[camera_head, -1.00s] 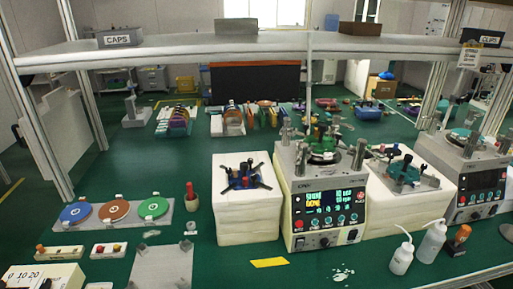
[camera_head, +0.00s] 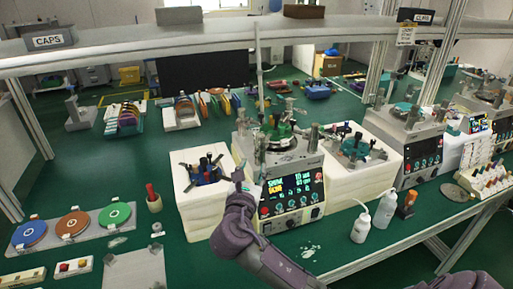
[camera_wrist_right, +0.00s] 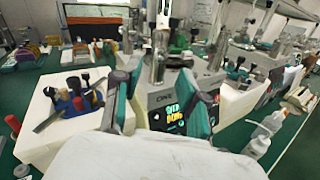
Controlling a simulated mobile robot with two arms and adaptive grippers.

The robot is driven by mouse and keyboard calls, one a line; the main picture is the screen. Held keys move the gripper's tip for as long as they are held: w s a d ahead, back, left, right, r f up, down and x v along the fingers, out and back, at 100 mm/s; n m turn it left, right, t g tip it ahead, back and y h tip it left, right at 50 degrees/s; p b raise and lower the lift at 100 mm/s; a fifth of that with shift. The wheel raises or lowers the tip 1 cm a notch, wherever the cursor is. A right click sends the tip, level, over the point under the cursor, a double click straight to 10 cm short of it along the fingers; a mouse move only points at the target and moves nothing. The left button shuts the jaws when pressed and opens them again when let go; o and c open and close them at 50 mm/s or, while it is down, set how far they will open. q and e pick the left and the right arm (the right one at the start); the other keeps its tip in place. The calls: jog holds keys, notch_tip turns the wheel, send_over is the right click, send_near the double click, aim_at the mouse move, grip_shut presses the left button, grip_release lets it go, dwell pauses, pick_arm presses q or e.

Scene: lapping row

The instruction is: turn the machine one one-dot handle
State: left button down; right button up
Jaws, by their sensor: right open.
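Machine one, a pale lapping machine (camera_head: 290,200) with a lit screen and small panel knobs, stands in the middle of the bench. A green-topped round plate (camera_head: 281,138) and metal posts are on its top. It also shows in the right wrist view (camera_wrist_right: 155,98), partly hidden by my fingers. To its left, a blue hub with dark handles (camera_head: 204,172) sits on a white block (camera_head: 204,208); it also shows in the wrist view (camera_wrist_right: 75,103). I cannot make out dots on any handle. My right gripper (camera_head: 238,173) is open and empty, in front of the machine's left side. My left gripper is out of view.
Two white bottles (camera_head: 385,208) stand right of the machine. A second machine (camera_head: 412,150) is further right. An overhead shelf (camera_head: 190,34) spans the bench.

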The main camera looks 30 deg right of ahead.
aim_at(258, 147)
jog(key=p+x, duration=0.1)
jog(key=x, duration=0.8)
jog(key=shift+w+f+p, duration=0.1)
jog(key=shift+w+p, duration=0.1)
jog(key=shift+p, duration=0.1)
grip_shut()
